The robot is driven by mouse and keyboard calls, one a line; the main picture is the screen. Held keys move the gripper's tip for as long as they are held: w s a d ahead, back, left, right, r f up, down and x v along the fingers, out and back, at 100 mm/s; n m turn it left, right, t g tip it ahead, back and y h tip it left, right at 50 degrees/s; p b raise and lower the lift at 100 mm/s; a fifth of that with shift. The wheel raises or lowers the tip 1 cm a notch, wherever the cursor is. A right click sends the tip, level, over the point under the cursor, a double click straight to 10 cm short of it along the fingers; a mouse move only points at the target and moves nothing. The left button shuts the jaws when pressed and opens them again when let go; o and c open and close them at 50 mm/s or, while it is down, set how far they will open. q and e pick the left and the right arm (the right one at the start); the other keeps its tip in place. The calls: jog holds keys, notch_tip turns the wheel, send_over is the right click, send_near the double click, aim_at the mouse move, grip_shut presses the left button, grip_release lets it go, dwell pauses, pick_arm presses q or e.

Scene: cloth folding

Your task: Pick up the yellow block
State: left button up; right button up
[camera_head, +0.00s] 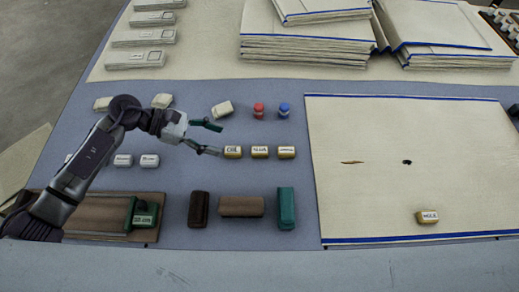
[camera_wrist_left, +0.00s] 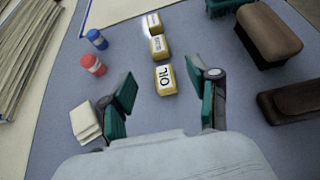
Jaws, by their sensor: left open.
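Several yellow blocks with white label tops are in view. The one marked OIL (camera_head: 233,152) is the leftmost of a row of three, beside a second yellow block (camera_head: 260,152) and a third yellow block (camera_head: 287,152). Another yellow block (camera_head: 428,217) lies apart on the cream cloth. My left gripper (camera_head: 219,139) is open and empty, its fingertips just left of the OIL block. In the left wrist view the OIL block (camera_wrist_left: 166,80) shows ahead, between the spread fingertips, with no clear contact. My right gripper is not in view.
A red spool (camera_head: 258,111) and a blue spool (camera_head: 284,111) stand behind the row. A cream block (camera_head: 222,109) lies near the upper finger. Brown blocks (camera_head: 241,207) and a green block (camera_head: 286,208) lie in front. The blue-edged cloth (camera_head: 370,120) covers the right side.

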pick_arm(q)
send_near(258, 150)
jog(key=x, duration=0.3)
jog(key=shift+s+d+f, duration=0.1)
jog(key=shift+s+d, duration=0.1)
jog(key=shift+d, duration=0.05)
jog(key=shift+x, duration=2.95)
jog(key=shift+w, duration=0.25)
jog(key=c, duration=1)
jog(key=shift+c, duration=0.2)
